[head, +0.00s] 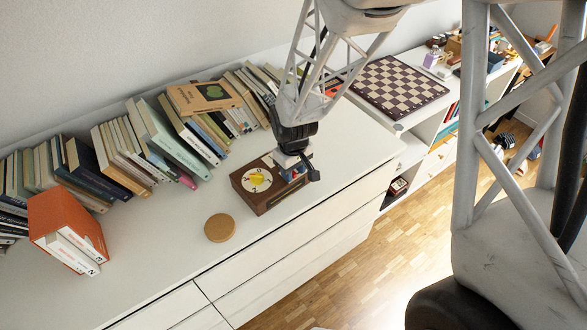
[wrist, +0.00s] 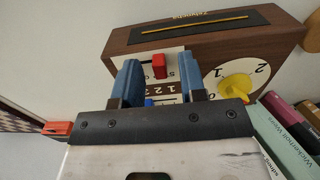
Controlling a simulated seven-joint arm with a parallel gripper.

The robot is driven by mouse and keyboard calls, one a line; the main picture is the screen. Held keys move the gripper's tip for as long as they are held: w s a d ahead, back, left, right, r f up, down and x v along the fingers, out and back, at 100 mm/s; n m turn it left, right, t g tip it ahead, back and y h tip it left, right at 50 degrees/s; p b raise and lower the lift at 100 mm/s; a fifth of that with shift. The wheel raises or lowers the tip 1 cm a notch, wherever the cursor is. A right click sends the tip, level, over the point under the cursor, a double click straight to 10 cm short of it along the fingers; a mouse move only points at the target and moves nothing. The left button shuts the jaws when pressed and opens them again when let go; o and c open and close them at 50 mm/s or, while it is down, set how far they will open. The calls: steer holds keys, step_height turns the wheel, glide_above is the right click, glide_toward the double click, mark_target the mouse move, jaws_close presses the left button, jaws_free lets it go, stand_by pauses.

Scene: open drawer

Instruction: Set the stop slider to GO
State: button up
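A brown wooden box (wrist: 250,49) with a pale front panel stands in front of my gripper (wrist: 159,72). A red slider knob (wrist: 158,66) sits in a slot on that panel and shows between my two blue fingers. The fingers are apart, one on each side of the knob; I cannot tell whether either touches it. The letters by the slot are partly hidden, so its setting is unclear. A yellow dial knob (wrist: 234,88) sits on the panel. In the head view the box (head: 272,205) stands on the white cabinet, with my gripper (head: 294,172) at its right end.
A round tan disc (head: 220,228) lies left of the box on the cabinet top (head: 150,262). A chessboard (head: 395,85) lies at right. The cabinet's front edge is close.

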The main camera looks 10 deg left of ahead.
jaws_close()
